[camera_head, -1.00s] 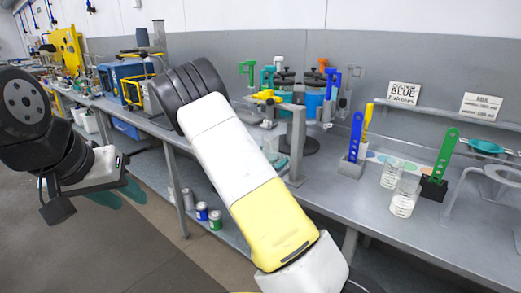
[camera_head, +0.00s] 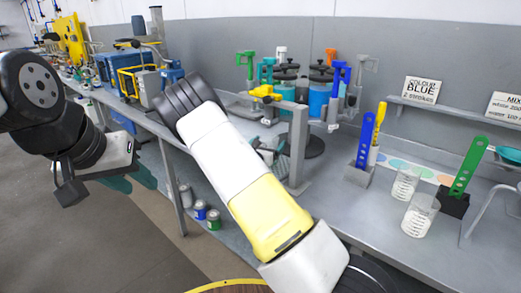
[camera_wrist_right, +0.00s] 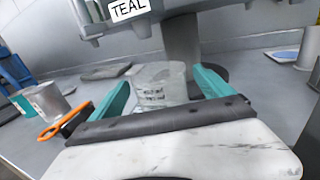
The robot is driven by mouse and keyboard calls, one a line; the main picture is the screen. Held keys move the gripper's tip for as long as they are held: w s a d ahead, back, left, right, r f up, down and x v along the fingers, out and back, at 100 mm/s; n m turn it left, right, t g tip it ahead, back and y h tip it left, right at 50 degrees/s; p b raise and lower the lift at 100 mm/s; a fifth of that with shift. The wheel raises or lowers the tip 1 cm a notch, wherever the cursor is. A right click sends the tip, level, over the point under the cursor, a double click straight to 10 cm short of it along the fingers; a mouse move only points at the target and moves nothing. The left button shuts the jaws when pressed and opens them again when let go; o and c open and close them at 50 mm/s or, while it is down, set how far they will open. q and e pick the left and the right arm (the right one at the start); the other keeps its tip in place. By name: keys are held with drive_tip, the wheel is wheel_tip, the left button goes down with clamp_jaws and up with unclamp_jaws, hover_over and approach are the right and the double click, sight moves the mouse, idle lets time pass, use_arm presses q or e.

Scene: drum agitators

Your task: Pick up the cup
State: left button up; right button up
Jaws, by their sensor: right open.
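A clear cup (camera_wrist_right: 160,88) with dark print stands upright in the right wrist view, between the two teal fingers of my right gripper (camera_wrist_right: 168,85). The fingers are apart, with gaps visible beside the cup; I cannot tell whether either touches it. In the head view my right arm hides most of that gripper and the cup. My left gripper (camera_head: 130,181) is at the left over the floor, empty, its teal fingers apart. Two other clear cups, one farther back (camera_head: 404,183) and one nearer (camera_head: 420,215), stand on the bench at the right.
A rack with a TEAL label (camera_wrist_right: 128,8) overhangs just behind the cup. The stand with green and blue clamps (camera_head: 300,90) rises behind my right arm.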

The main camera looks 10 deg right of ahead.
sight(272, 137)
drive_tip(key=x, duration=0.4)
drive_tip(key=shift+w+r, duration=0.1)
drive_tip(key=shift+r, duration=0.1)
drive_tip(key=c, duration=1.6)
drive_tip(key=shift+r, duration=0.2)
